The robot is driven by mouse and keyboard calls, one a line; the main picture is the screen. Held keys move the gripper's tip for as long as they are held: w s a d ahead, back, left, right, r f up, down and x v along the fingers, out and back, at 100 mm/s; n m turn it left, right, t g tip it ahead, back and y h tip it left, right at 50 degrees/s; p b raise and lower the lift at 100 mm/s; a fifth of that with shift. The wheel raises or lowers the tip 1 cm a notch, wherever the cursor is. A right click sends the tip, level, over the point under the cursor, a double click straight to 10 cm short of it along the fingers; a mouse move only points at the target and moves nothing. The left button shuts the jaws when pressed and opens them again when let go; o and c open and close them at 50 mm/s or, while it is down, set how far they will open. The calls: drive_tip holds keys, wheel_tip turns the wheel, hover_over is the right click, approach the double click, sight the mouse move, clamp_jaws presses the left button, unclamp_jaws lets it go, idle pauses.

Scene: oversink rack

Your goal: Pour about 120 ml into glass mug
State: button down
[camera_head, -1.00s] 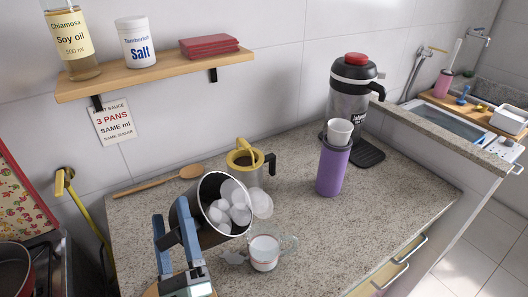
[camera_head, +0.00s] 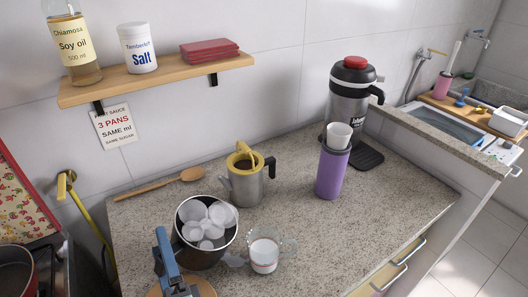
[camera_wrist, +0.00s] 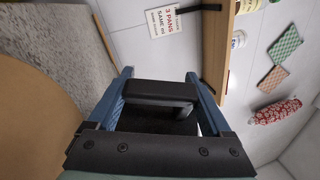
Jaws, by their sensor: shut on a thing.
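The clear glass mug (camera_head: 265,254) stands on the counter with white contents inside. My gripper (camera_wrist: 159,92) is shut on the black handle (camera_wrist: 160,94) of a dark, silvery-rimmed pot (camera_head: 203,255). In the head view, my gripper (camera_head: 168,262) is at the lower left. The pot is left of the mug, its open mouth facing up towards the head camera, and several rounded white lumps (camera_head: 207,222) show inside. The pot and mug appear apart. In the wrist view the pot's inside is hidden.
A steel pot with yellow lid (camera_head: 247,180) stands just behind. A purple tumbler (camera_head: 332,172) with a white cup (camera_head: 338,135) and a large dispenser (camera_head: 350,95) stand right. A wooden spoon (camera_head: 160,184) lies at the back left. The front right counter (camera_head: 345,235) is clear.

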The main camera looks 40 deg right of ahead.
drive_tip(key=n+p, duration=0.1)
drive_tip(key=p, duration=0.1)
drive_tip(key=w+a+f+n+g+y+p, duration=0.1)
drive_tip(key=p, duration=0.2)
drive_tip(key=w+n+p, duration=0.1)
drive_tip(key=p, duration=0.2)
drive_tip(key=shift+a+f+g, duration=0.2)
drive_tip(key=shift+g, duration=0.2)
drive_tip(key=shift+a+f+n+p, duration=0.1)
drive_tip(key=shift+f+n+p, duration=0.3)
